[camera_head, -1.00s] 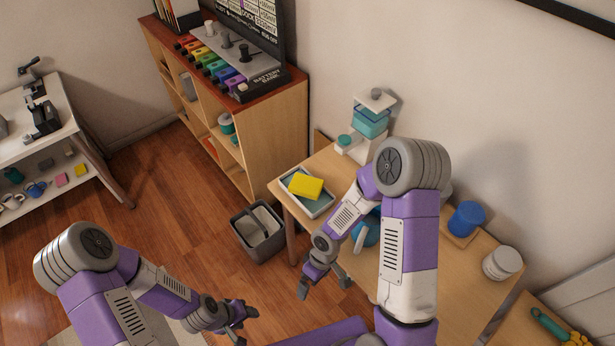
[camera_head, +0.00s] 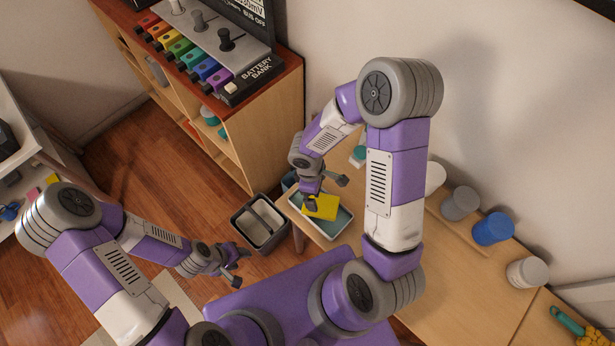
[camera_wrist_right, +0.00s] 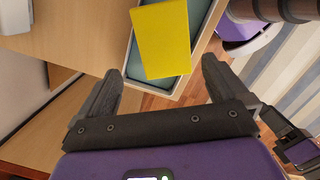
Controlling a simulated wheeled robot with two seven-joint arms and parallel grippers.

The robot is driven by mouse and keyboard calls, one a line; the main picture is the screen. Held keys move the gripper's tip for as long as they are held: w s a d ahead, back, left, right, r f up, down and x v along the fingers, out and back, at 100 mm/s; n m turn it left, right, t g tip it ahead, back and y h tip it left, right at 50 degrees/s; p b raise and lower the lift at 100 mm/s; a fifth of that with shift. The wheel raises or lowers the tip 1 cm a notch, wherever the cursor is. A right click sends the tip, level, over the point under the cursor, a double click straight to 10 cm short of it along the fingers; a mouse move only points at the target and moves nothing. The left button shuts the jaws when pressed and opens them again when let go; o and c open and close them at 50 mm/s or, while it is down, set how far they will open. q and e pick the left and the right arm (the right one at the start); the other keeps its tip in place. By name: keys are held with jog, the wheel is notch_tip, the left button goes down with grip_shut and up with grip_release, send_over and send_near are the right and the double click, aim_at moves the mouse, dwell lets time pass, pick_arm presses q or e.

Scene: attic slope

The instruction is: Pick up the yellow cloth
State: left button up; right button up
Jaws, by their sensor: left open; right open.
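The yellow cloth (camera_head: 322,206) is a flat block-like shape lying on a white-rimmed tray (camera_head: 343,226) with a teal inside, at the table's left end. In the right wrist view the cloth (camera_wrist_right: 161,39) lies just beyond my open right fingers, with the tray's rim (camera_wrist_right: 207,38) around it. My right gripper (camera_head: 325,190) is open and empty, over the tray at the cloth's far edge in the head view; it also shows in the right wrist view (camera_wrist_right: 160,85). My left gripper (camera_head: 238,262) is open and empty, away to the left above the floor.
A grey bin (camera_head: 259,224) stands on the floor left of the table (camera_head: 455,275). A wooden shelf (camera_head: 262,125) with a battery bank (camera_head: 215,55) stands behind. A grey canister (camera_head: 460,204), a blue one (camera_head: 493,229) and a white one (camera_head: 527,272) stand along the wall.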

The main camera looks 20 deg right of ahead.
aim_at(321, 204)
jog(key=shift+w+f, duration=0.1)
jog(key=shift+w, duration=0.05)
jog(key=shift+s+f, duration=0.25)
jog(key=f, duration=0.2)
jog(key=s+f+b, duration=0.1)
jog(key=f, duration=0.1)
jog(key=d+f+b, duration=0.1)
jog(key=f, duration=0.1)
jog(key=shift+s+f, duration=0.15)
jog(key=shift+s, duration=0.1)
